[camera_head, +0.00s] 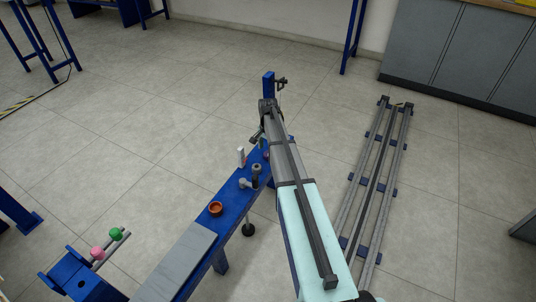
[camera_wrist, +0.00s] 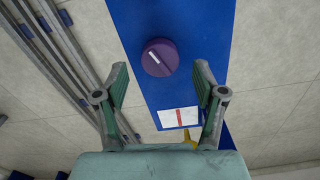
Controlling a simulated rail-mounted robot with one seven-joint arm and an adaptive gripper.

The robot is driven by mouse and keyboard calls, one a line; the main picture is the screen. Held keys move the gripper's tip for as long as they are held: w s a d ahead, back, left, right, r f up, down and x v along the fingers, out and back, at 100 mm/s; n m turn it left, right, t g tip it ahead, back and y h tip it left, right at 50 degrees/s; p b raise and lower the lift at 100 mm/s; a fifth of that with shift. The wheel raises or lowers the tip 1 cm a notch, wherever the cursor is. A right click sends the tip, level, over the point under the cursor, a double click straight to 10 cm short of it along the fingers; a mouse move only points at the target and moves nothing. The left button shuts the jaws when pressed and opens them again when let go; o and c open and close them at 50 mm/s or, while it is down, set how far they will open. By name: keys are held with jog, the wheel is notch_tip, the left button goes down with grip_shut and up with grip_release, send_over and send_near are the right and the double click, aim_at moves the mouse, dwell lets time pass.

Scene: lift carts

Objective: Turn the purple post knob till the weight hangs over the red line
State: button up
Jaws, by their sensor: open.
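The purple knob (camera_wrist: 159,58) is round with a white pointer mark and sits on the blue post (camera_wrist: 210,25) in the wrist view. A white plate with a red line (camera_wrist: 180,117) is on the blue surface below the knob. A small yellow piece (camera_wrist: 188,138) shows just under the plate; I cannot tell if it is the weight. My gripper (camera_wrist: 161,67) is open, its fingers on either side of the knob and apart from it. In the head view the blue post (camera_head: 268,85) stands beyond my arm, and the knob cannot be made out there.
A blue bench (camera_head: 229,196) left of my arm carries a brown bowl (camera_head: 215,209), a white cylinder (camera_head: 241,156) and small grey parts (camera_head: 256,169). A stand with pink (camera_head: 97,253) and green (camera_head: 116,233) knobs is lower left. Rails (camera_head: 381,165) lie on the floor at right.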

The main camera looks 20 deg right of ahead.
jog(key=shift+f, duration=1.3)
jog(key=c, duration=1.1)
jog(key=shift+c, duration=0.2)
jog(key=shift+r, duration=0.1)
